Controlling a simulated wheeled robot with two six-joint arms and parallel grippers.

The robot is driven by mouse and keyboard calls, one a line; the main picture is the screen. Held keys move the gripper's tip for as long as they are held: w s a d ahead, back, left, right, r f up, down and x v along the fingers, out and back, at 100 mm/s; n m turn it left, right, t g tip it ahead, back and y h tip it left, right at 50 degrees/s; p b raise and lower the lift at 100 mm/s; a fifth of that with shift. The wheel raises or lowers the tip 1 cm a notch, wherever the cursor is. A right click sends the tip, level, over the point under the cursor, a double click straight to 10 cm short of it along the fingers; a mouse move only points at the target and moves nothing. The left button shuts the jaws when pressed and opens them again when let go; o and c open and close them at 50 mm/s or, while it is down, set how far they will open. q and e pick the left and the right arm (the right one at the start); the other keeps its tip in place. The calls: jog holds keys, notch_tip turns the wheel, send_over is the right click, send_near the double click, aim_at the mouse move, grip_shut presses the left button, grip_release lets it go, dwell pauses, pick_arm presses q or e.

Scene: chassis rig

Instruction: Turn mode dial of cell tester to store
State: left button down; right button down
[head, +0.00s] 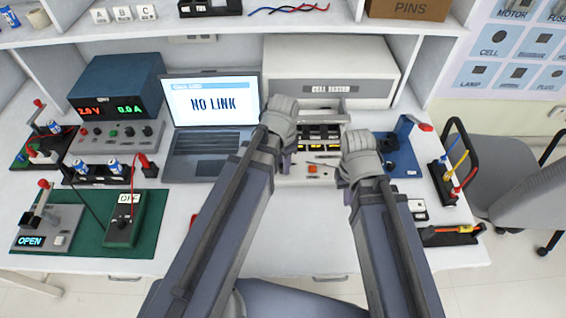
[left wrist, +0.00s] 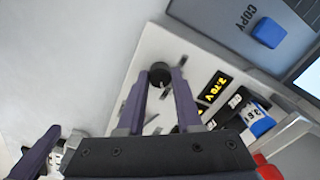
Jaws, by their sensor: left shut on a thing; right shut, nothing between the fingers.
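The cell tester (head: 330,65) is a white unit at the back middle of the bench, with a slotted front part below its label. In the left wrist view, its pale panel (left wrist: 190,50) carries a round black dial (left wrist: 159,74) and a yellow 3.70 V readout (left wrist: 214,88). My left gripper (left wrist: 160,84) has its purple fingers on either side of the dial, shut on it. In the head view my left gripper (head: 288,160) hides the dial. Dial markings are too small to read. My right gripper (head: 343,182) is shut and empty at the tester's right front.
A laptop (head: 212,112) reading NO LINK stands left of the tester. A blue fixture (head: 400,155) stands close to the right of my right gripper. A power supply (head: 115,90) and green mat (head: 150,215) are at left.

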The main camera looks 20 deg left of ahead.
dwell(0.4)
pick_arm(q)
jog(key=c, duration=0.6)
grip_release()
pick_arm(e)
jog(key=shift+r, duration=0.1)
pick_arm(q)
notch_tip(320, 180, up, 8)
jog(key=p, duration=0.8)
jog(key=shift+f, duration=0.1)
pick_arm(e)
notch_tip(320, 180, up, 8)
jog(key=shift+f, duration=0.2)
